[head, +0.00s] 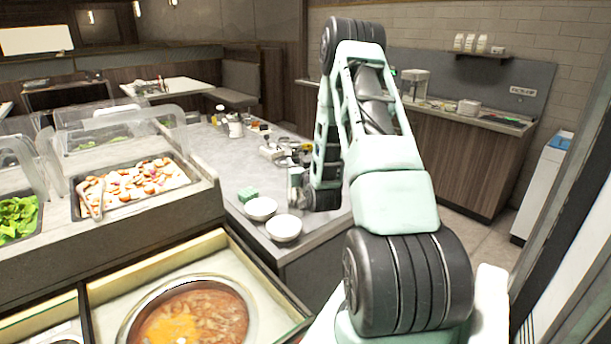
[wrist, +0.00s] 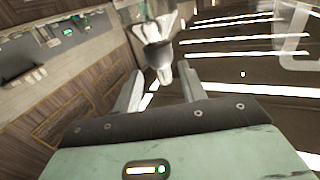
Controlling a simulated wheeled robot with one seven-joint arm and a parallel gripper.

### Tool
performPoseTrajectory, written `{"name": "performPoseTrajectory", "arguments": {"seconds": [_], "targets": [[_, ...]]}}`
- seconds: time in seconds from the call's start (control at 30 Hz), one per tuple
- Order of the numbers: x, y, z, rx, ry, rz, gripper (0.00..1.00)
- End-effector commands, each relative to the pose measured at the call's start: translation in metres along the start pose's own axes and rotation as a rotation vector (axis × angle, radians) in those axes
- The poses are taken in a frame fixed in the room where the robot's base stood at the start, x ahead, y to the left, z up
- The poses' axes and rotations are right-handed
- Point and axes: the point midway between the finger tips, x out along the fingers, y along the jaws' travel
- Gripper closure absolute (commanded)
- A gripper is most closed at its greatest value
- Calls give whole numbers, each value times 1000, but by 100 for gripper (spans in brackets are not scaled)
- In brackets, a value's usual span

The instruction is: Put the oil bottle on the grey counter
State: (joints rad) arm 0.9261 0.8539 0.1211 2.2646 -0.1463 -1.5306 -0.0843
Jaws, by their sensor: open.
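The grey counter (head: 215,155) runs back from the middle of the head view. Several small bottles and jars, including a white one (head: 235,128), stand towards its far left edge; I cannot tell which, if any, is the oil bottle. In the wrist view my gripper (wrist: 160,70) is open, with its two pale fingers apart. A grey-and-white object with a dark band (wrist: 159,52) shows in line with the gap between the fingers; I cannot tell what it is or how far off. In the head view my arm hides part of the counter.
A soup pot (head: 190,318) and food trays (head: 135,186) are at the left. A wood-fronted back counter (head: 460,160) stands behind my arm, with open floor before it.

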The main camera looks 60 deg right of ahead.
Motion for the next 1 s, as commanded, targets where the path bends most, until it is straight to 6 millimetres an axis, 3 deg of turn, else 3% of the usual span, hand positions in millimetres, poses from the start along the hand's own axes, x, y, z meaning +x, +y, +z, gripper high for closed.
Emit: {"name": "performPoseTrajectory", "arguments": {"seconds": [0.1,0.33,0.7,0.77,0.87,1.0], "targets": [[-27,0,4,-1,-2,0,59],[-65,0,3,-1,-1,0,59],[-77,-5,0,0,-7,-10,59],[-75,-19,0,0,-30,-38,59],[-73,-65,2,-3,-116,-127,59],[-93,-166,6,-39,-317,-321,59]]}}
